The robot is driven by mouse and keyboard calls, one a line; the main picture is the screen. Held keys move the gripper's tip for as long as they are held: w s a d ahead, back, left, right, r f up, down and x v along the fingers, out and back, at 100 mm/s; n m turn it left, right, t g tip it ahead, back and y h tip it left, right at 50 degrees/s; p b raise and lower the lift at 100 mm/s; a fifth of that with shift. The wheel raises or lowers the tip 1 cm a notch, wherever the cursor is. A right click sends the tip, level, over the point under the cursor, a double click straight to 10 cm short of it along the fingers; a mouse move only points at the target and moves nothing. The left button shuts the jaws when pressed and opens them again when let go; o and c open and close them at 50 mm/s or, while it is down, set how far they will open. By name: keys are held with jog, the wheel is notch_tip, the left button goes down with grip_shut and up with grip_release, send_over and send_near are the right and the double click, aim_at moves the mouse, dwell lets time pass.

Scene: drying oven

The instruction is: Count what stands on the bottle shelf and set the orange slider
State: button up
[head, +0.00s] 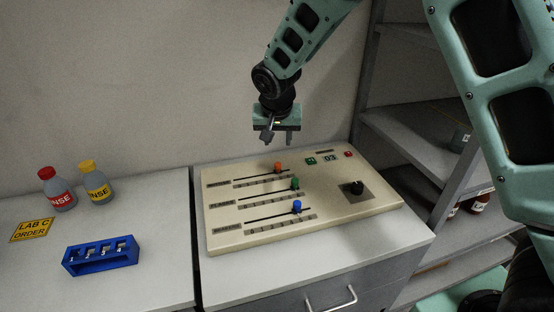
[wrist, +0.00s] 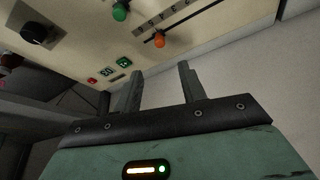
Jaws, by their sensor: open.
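The control panel (head: 225,232) lies on the counter with three slider tracks. The orange slider (head: 278,167) is in the farthest track, right of its middle; it also shows in the wrist view (wrist: 159,40). The green slider (head: 295,184) and blue slider (head: 297,206) sit in the nearer tracks. My gripper (head: 278,139) is open and empty, pointing down above the panel's far edge near the orange slider, apart from it. In the wrist view my fingers (wrist: 160,68) have nothing between them. On the shelf unit (head: 400,131), brown bottles (head: 478,202) show partly; my arm hides much of it.
The panel has a display (head: 330,158) reading 03, a green button (head: 311,161), a red button (head: 348,154) and a black dial (head: 355,187). On the left counter stand a red bottle (head: 58,190), a yellow bottle (head: 96,183), a blue rack (head: 100,258) and a yellow sign (head: 32,230).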

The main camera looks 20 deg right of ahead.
aim_at(278, 164)
jog(key=p+x, duration=0.2)
jog(key=x, duration=1)
jog(key=shift+w+f, duration=0.1)
jog(key=shift+f, duration=0.15)
